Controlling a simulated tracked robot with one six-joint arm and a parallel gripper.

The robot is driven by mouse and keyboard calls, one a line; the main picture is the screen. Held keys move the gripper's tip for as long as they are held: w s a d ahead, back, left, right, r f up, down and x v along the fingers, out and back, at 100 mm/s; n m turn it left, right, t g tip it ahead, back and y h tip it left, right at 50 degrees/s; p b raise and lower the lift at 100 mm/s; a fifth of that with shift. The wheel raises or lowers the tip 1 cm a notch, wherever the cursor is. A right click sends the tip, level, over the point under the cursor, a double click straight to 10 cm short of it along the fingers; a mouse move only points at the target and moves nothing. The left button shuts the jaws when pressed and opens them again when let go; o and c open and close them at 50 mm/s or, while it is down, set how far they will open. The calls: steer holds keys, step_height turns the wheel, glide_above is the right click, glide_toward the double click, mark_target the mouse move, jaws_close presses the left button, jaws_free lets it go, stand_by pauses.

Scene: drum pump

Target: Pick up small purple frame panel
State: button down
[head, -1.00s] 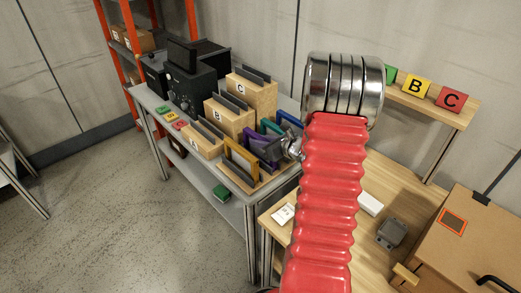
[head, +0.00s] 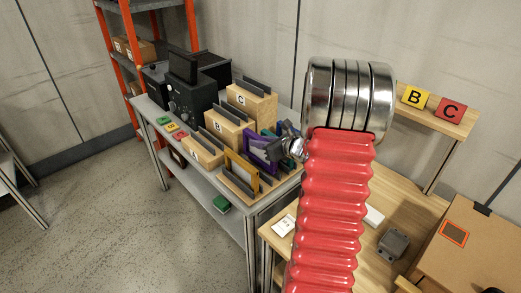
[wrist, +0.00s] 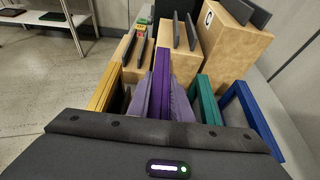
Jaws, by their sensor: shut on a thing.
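The small purple frame panel (head: 250,139) stands upright at the rack on the grey table, behind the yellow frame. My gripper (head: 277,150) reaches it from the right and is shut on it. The purple panel stands higher than the yellow frame in the head view. In the wrist view the purple panel (wrist: 163,68) is in the middle, between the yellow and green frames. The wrist housing hides its near lower part, and I cannot tell whether its bottom edge is clear of the rack.
The yellow frame (wrist: 104,90) is close on the left; the green frame (wrist: 209,100) and blue frame (wrist: 251,107) are on the right. Wooden blocks B (head: 228,129) and C (head: 252,102) stand behind. A wooden workbench (head: 345,215) is to the right.

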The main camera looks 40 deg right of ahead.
step_height(320, 180, up, 5)
steer(key=shift+r, duration=0.2)
stand_by(0.6)
